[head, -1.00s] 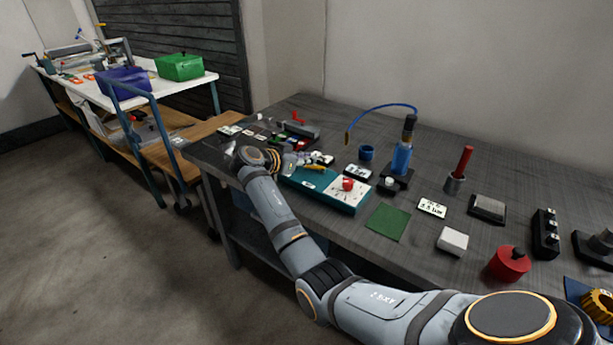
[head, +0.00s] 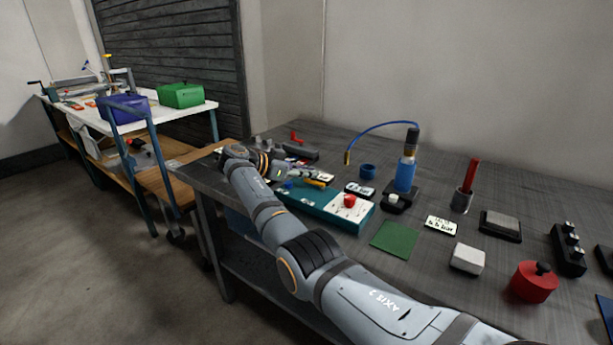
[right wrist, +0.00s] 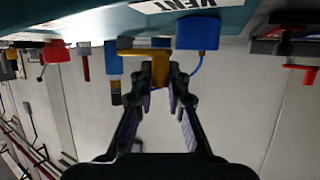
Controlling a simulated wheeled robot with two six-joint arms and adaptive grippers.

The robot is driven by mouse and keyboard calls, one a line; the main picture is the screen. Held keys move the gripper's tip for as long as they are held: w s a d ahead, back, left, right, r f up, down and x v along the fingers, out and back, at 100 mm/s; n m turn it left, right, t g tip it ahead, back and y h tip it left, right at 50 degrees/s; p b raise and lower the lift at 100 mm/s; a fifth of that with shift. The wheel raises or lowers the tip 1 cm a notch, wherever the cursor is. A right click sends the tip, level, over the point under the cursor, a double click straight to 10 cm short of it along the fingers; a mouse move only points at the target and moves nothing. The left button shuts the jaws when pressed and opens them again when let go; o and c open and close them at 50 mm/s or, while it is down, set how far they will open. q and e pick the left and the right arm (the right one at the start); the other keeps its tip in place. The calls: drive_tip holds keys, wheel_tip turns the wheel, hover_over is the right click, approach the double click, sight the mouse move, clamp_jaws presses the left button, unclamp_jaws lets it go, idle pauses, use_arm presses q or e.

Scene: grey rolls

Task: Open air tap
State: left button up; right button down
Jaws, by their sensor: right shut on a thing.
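A yellow tap lever (head: 315,183) is on the far left part of the teal box (head: 327,212) on the grey bench. It also shows in the right wrist view as a brass-yellow T shape (right wrist: 146,54). My right gripper (head: 301,174) reaches over the bench to the lever. My left gripper is out of view.
A blue bottle (head: 405,175) with a hose stands behind the box. A red-handled valve (head: 297,138) is at the back left. A green mat (head: 394,239), a white block (head: 467,259) and a red pot (head: 534,281) lie to the right.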

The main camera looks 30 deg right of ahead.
idle(0.3)
drive_tip(key=c, duration=1.3)
unclamp_jaws()
drive_tip(key=shift+d, duration=0.1)
drive_tip(key=v, duration=0.7)
drive_tip(key=shift+a+r, duration=0.1)
drive_tip(key=shift+a, duration=0.15)
